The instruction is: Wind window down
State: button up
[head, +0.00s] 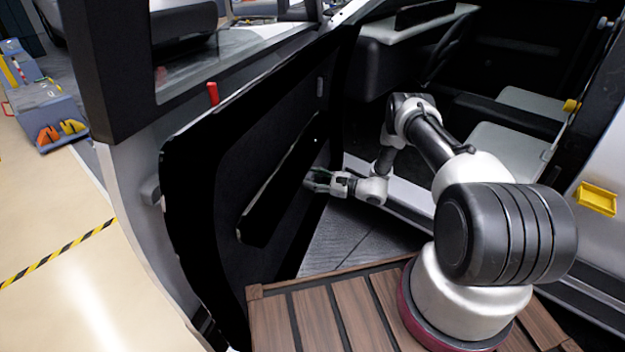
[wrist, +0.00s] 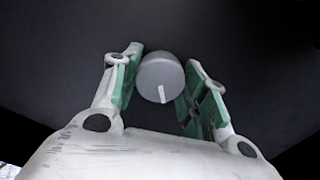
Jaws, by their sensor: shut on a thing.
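The open car door (head: 235,180) has a black inner panel and a framed window opening (head: 230,60) above it. I cannot tell how high the glass stands. In the wrist view a round grey knob (wrist: 161,78) with a white line pointing down stands out from the dark panel. My gripper (wrist: 158,88) is shut on the knob, with its green-padded fingers on either side. The right finger looks slightly apart in this view. In the head view my gripper (head: 318,180) reaches the door panel near its inner end, and the knob is hidden there.
A red peg (head: 212,93) stands on the door sill. A long armrest (head: 275,195) juts from the panel below and left of my gripper. The car's open cabin with pale seats (head: 490,150) lies behind my arm. Wooden slats (head: 310,318) lie in front.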

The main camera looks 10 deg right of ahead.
jog(key=m, duration=0.6)
jog(key=shift+m, duration=0.3)
jog(key=m, duration=0.6)
jog(key=shift+m, duration=0.4)
jog(key=o, duration=1.1)
jog(key=shift+c, duration=0.2)
jog(key=v, duration=1.2)
